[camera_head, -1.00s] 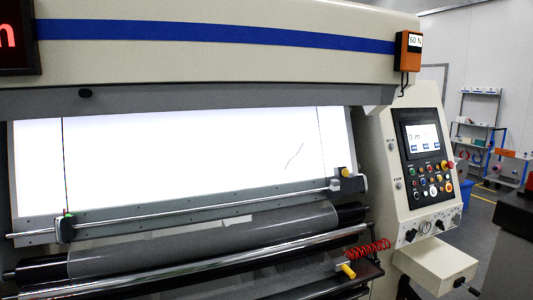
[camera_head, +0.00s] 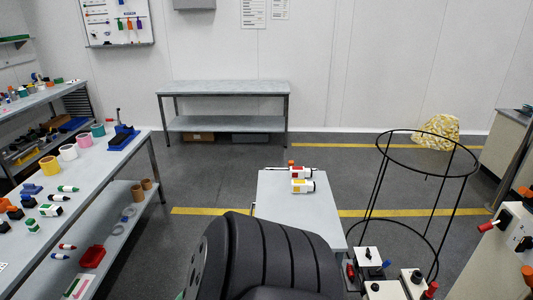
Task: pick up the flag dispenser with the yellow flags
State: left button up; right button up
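Two small white flag dispensers lie side by side on the small pale table in the middle of the view. The nearer one (camera_head: 302,186) has a yellow part, so it looks like the one with the yellow flags. The farther one (camera_head: 298,172) has red and orange parts and lies just behind it, and I cannot tell whether the two touch. The flags are too small to make out clearly. Neither of my grippers is in view.
The small table (camera_head: 282,215) is otherwise mostly bare; a dark ribbed shape hides its near part. A cluttered workbench (camera_head: 104,157) stands left. A black wire hoop stand (camera_head: 428,179) stands right. An empty-topped bench (camera_head: 222,87) is against the back wall.

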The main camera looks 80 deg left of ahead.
aim_at(298, 185)
jog(key=u, duration=2)
